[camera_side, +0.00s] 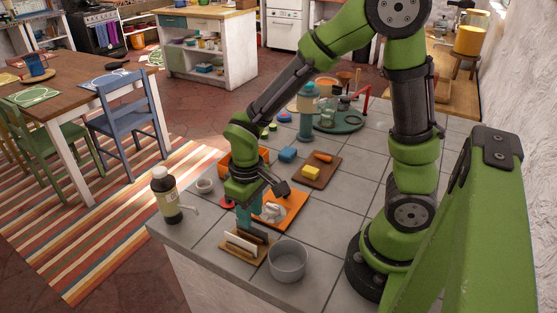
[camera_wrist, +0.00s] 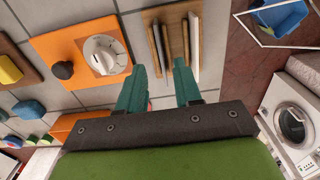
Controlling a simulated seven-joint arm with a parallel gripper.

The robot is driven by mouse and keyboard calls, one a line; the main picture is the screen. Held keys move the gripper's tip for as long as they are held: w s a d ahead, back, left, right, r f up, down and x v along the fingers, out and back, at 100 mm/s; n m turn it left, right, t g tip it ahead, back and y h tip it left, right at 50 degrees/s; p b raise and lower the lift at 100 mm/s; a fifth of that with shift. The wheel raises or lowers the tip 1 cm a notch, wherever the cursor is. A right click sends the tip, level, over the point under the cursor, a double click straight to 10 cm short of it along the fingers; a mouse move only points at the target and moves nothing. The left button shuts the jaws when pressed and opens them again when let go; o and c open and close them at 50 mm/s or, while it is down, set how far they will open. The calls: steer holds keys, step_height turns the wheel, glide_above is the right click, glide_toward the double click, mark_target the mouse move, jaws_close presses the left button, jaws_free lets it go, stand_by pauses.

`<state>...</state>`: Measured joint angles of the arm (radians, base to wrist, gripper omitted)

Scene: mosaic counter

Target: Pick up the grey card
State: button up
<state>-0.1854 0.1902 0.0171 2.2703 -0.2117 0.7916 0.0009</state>
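A small wooden rack (camera_side: 233,256) stands near the counter's front edge, holding two thin upright cards. In the wrist view the rack (camera_wrist: 147,15) shows a greyish card (camera_wrist: 157,47) on its left and a paler, whitish card (camera_wrist: 193,40) on its right. The side view shows the paler card (camera_side: 240,243) in front; the greyish one is partly hidden behind my fingers. My gripper (camera_side: 246,217) points down over the rack. In the wrist view its two teal fingers (camera_wrist: 161,92) are apart, with nothing seen gripped between them. Whether they reach the cards is unclear.
An orange board (camera_side: 291,210) with a white dial timer (camera_wrist: 103,54) lies beside the rack. A metal pot (camera_side: 288,261) stands close to the rack's right. A brown board (camera_side: 325,172) lies farther back.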

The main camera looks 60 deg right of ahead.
mark_target(252, 231)
steer(key=shift+s+a+f, duration=0.1)
steer(key=shift+a+f, duration=0.05)
steer(key=shift+f, duration=1.4)
steer(key=shift+c, duration=0.5)
jaws_close()
steer(key=shift+r, duration=0.1)
